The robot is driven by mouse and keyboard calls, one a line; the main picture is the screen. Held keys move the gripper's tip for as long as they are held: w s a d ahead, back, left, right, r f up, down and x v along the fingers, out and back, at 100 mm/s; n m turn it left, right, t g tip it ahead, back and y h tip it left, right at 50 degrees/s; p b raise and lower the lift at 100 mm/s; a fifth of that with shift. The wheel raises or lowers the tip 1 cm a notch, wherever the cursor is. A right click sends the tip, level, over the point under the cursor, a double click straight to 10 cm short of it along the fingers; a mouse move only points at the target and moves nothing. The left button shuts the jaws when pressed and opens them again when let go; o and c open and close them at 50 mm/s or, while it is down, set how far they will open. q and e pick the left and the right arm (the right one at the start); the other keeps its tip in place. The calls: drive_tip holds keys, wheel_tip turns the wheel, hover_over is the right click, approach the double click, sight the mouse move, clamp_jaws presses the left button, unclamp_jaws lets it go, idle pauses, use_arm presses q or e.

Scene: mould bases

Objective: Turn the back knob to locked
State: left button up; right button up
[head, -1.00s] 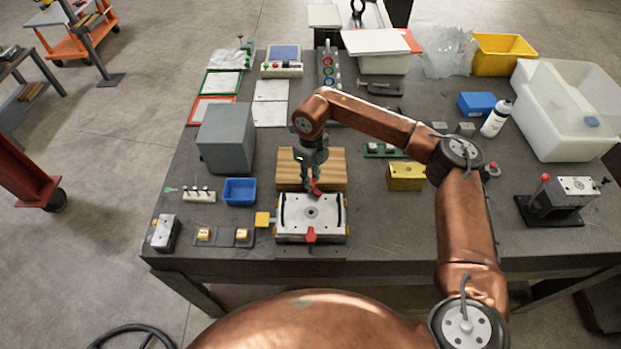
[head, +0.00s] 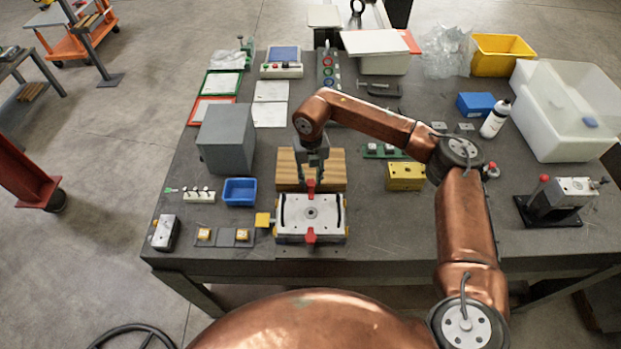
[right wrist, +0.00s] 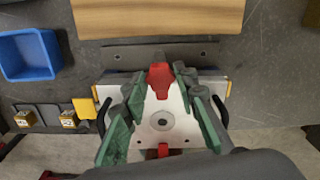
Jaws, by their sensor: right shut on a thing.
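The mould base (head: 290,226) is a pale metal block with a round centre hole, near the table's front edge. Its red back knob (head: 311,188) is at the middle of the far side and points straight front to back. It also shows in the right wrist view (right wrist: 160,80). Its red front knob (head: 311,236) is at the near side and also points front to back. My right gripper (head: 312,172) comes down from above and is shut on the back knob. In the right wrist view its green-and-grey fingers (right wrist: 159,78) flank the knob. My left gripper is out of view.
A wooden block (head: 330,166) lies just behind the mould base. A blue bin (head: 240,191), a grey box (head: 226,139) and a small yellow block (head: 262,219) stand to the left. A yellow block (head: 405,176) is to the right.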

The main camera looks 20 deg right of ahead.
sight(311, 182)
idle(0.3)
drive_tip(key=o, duration=1.1)
drive_tip(key=shift+o, duration=0.2)
wheel_tip(311, 182, up, 12)
drive_tip(key=shift+r, duration=0.1)
